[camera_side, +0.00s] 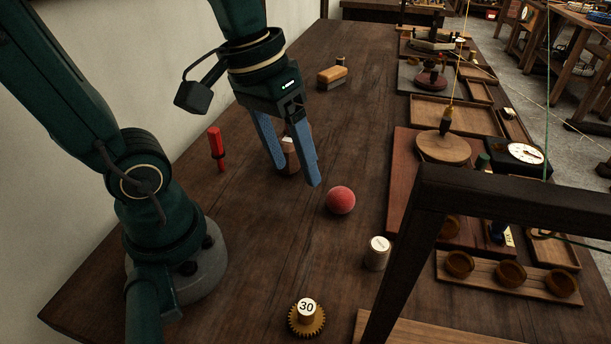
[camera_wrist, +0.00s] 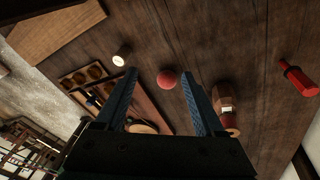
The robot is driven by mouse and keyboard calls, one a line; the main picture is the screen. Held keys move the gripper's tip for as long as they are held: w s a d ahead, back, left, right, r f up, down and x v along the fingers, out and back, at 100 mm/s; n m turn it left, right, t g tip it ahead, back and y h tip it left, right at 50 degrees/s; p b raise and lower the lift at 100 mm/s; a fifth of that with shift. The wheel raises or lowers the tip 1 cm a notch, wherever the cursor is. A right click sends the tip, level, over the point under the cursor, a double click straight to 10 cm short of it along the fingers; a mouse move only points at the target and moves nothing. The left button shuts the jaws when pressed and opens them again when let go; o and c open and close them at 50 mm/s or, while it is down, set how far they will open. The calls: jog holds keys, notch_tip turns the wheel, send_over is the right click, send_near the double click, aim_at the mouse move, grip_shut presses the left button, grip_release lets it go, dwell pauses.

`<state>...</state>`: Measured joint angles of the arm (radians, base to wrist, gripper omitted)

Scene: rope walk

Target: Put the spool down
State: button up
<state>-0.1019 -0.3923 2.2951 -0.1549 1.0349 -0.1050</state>
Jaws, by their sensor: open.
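My gripper (camera_side: 296,176) is open above the dark table, with its blue fingers pointing down and nothing held between them. It also shows in the wrist view (camera_wrist: 160,71). A brown cylinder with a pale label (camera_side: 291,151) stands on the table behind the fingers, partly hidden by them. In the wrist view this cylinder (camera_wrist: 224,93) is just outside the right finger. A small pale cylinder with a label on top (camera_side: 378,253) stands upright to the lower right, also seen in the wrist view (camera_wrist: 122,55). I cannot tell which of the two is the spool.
A red ball (camera_side: 340,200) lies just right of the fingers. A brass gear marked 30 (camera_side: 307,318) is at the front. A dark frame (camera_side: 412,235) rises at right, beside trays and a cup rack (camera_side: 485,280). A brush-like block (camera_side: 331,77) lies behind.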

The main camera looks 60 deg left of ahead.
jog(key=m+t, duration=0.1)
jog(key=s+m+t, duration=0.1)
jog(key=s+a+m+t+y, duration=0.1)
jog(key=shift+r, duration=0.3)
